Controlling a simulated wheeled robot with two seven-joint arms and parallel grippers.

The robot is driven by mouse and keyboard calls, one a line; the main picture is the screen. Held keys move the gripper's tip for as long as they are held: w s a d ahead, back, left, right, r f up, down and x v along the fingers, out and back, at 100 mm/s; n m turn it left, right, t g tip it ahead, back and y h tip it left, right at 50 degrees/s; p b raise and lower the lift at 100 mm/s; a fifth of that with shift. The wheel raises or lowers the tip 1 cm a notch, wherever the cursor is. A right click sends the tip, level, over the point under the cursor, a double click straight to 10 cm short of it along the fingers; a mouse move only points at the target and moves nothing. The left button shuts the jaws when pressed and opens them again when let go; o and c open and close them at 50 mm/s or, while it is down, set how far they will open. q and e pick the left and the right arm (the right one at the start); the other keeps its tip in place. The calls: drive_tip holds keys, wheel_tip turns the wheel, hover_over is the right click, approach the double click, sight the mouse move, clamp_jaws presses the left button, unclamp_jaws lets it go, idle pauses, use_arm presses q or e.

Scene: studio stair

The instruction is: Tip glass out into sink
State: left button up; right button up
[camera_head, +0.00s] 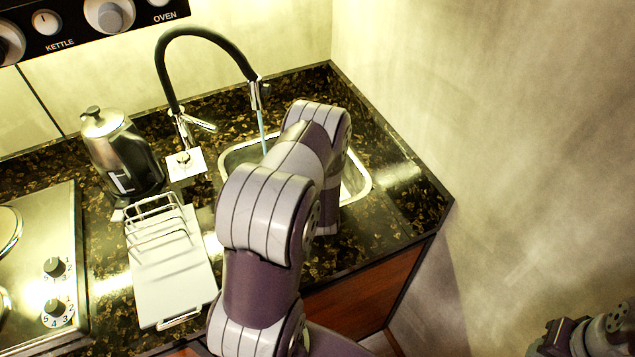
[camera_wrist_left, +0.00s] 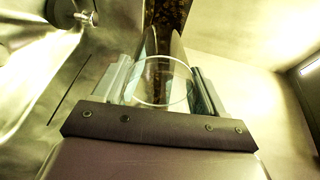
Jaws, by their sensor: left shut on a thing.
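The sink (camera_head: 357,183) is a metal basin set in the dark speckled counter. My left arm reaches over it and covers much of it. My left gripper (camera_wrist_left: 163,72) is hidden behind my arm in the head view. In the left wrist view it is shut on a clear glass (camera_wrist_left: 160,92), whose round rim shows between the two fingers. I cannot tell how far the glass is tilted or whether it holds anything. Part of my right arm shows at the lower right corner of the head view; its jaws cannot be made out.
A black, arched tap (camera_head: 205,35) stands behind the sink, with a thin bluish stream below its spout. A kettle (camera_head: 122,155), a white dish rack (camera_head: 172,265) and a hob (camera_head: 40,230) are on the left. A wall (camera_head: 510,150) bounds the right side.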

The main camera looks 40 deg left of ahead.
use_arm(q)
drive_tip(key=shift+w+b, duration=0.1)
drive_tip(key=shift+b, duration=0.2)
drive_tip(key=shift+d+t, duration=0.1)
drive_tip(key=shift+t, duration=0.2)
drive_tip(key=shift+y+b, duration=0.3)
drive_tip(key=shift+b, duration=0.15)
drive_tip(key=shift+r, duration=0.1)
